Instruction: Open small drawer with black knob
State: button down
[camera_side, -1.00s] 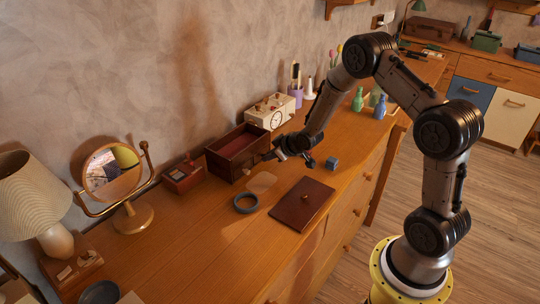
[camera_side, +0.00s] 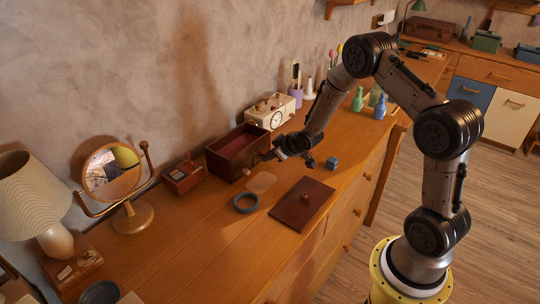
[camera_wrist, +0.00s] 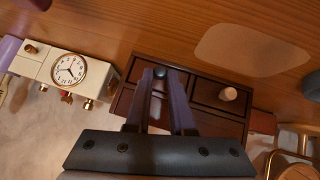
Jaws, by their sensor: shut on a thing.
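A small dark red-brown wooden box with an open top (camera_side: 237,150) stands on the dresser against the wall. In the wrist view its front (camera_wrist: 205,122) has small drawer fronts side by side. One carries a black knob (camera_wrist: 159,72), the other a white knob (camera_wrist: 228,94). The two drawer fronts look about level with each other. My gripper (camera_wrist: 160,80) is at the box front, its fingertips shut on the black knob. In the side view my gripper (camera_side: 272,155) is at the box's right front and hides the black knob there.
A cream clock (camera_side: 270,112) stands right of the box, and a small red-brown box (camera_side: 183,178) left of it. A grey ring (camera_side: 246,203), a brown lid with a knob (camera_side: 300,208) and a blue cube (camera_side: 332,163) lie in front. A mirror (camera_side: 112,172) stands farther left.

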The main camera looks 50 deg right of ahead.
jog(key=s, duration=0.7)
jog(key=shift+s, duration=0.25)
jog(key=c, duration=0.8)
grip_release()
jog(key=shift+o, duration=0.2)
jog(key=shift+r, duration=0.1)
jog(key=v, duration=1.3)
jog(key=shift+s+r, duration=0.2)
jog(key=shift+s, duration=0.1)
jog(key=shift+a, duration=0.15)
